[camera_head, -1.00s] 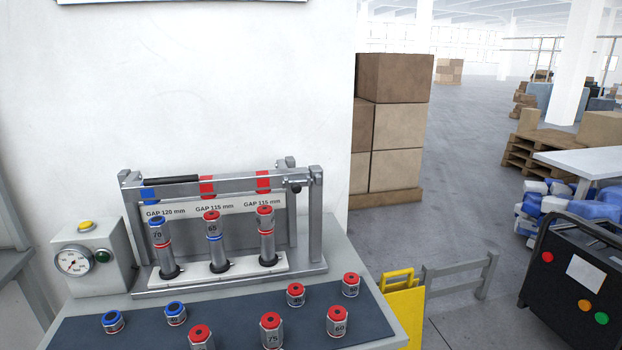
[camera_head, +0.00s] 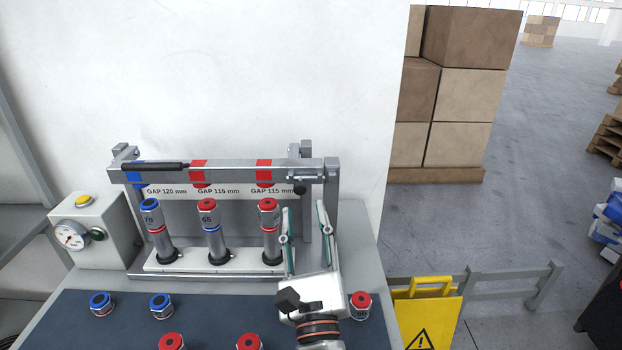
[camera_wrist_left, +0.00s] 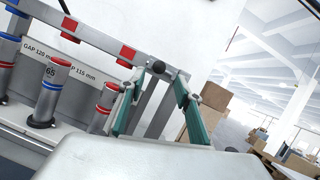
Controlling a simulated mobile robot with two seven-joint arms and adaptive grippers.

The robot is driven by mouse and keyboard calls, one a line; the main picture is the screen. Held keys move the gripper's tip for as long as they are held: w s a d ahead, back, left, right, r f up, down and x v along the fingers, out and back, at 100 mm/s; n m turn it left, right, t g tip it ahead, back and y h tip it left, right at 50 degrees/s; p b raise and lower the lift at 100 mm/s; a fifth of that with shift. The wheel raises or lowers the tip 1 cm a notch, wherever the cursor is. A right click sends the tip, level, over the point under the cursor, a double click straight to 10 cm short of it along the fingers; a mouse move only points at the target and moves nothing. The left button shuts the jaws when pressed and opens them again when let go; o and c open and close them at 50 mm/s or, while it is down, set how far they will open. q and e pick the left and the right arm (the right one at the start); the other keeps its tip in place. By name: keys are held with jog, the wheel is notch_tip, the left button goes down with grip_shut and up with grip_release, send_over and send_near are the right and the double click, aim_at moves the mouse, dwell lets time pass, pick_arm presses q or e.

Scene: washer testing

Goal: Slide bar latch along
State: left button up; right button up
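A grey steel bar (camera_head: 225,172) with blue and red marks and a black grip (camera_head: 155,166) lies across the top of the test frame. A bar latch with a black round knob (camera_head: 299,187) sits at its right end; this knob also shows in the left wrist view (camera_wrist_left: 154,66). My left gripper (camera_head: 304,208) is open, its two green-lined fingers pointing up toward the knob from below and in front. In the left wrist view the fingertips (camera_wrist_left: 164,72) appear on either side of the knob; whether they touch it I cannot tell. My right gripper is out of view.
Three labelled cylinders stand in a white rack (camera_head: 190,264) under the bar, the right one (camera_head: 269,230) close to my left finger. Loose short cylinders lie on the dark mat (camera_head: 210,312). A gauge box (camera_head: 88,232) stands left, a yellow sign (camera_head: 430,318) right.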

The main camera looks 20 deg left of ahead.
aim_at(300, 192)
pick_arm(q)
jog(key=p+x, duration=0.1)
jog(key=x, duration=0.4)
jog(key=shift+w+a+r, duration=0.25)
jog(key=shift+a, duration=0.05)
jog(key=shift+w+a+r+p, duration=0.15)
jog(key=shift+w+a+p, duration=0.15)
jog(key=shift+w, duration=0.35)
grip_shut()
